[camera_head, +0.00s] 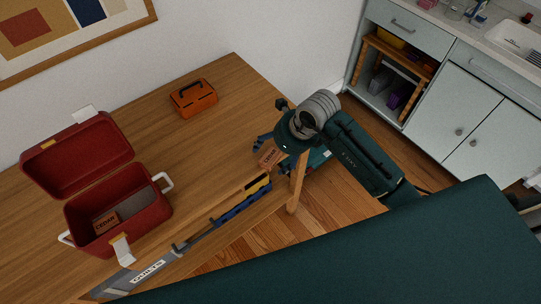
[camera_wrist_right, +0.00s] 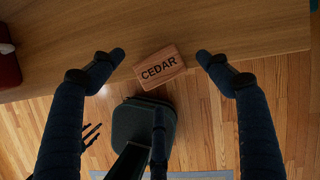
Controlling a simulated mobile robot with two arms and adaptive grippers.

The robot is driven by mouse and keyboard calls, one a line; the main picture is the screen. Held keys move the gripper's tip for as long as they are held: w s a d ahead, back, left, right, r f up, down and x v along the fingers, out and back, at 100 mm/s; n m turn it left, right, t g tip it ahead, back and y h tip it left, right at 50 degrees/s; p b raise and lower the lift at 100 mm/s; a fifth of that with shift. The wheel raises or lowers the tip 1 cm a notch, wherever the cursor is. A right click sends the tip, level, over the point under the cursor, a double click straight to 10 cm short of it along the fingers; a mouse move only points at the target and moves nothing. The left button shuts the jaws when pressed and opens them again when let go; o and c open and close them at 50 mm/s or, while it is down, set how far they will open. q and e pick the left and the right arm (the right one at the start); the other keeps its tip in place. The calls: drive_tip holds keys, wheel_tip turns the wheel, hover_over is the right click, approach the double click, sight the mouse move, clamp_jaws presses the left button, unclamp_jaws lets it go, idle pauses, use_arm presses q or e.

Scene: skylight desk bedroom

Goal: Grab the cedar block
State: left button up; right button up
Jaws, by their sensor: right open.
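A reddish-brown block marked CEDAR (camera_head: 269,158) lies at the right edge of the wooden table, and it shows in the right wrist view (camera_wrist_right: 157,68) at the table's edge. My right gripper (camera_head: 273,153) is open around it, with one dark finger on each side. In the right wrist view the fingertips (camera_wrist_right: 160,57) flank the block, with a gap on both sides.
The wooden table (camera_head: 215,95) has clear room behind the block. A small orange box (camera_head: 194,98) stands at the back. A long tool with a labelled grey part (camera_head: 147,268) lies along the front edge, beside a blue and yellow part (camera_head: 243,199). Cabinets (camera_head: 465,115) stand at right.

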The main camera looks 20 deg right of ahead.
sight(271, 156)
drive_tip(key=shift+x, duration=1.5)
drive_tip(key=shift+r, duration=0.1)
drive_tip(key=c, duration=1.3)
drive_tip(key=shift+c, duration=0.2)
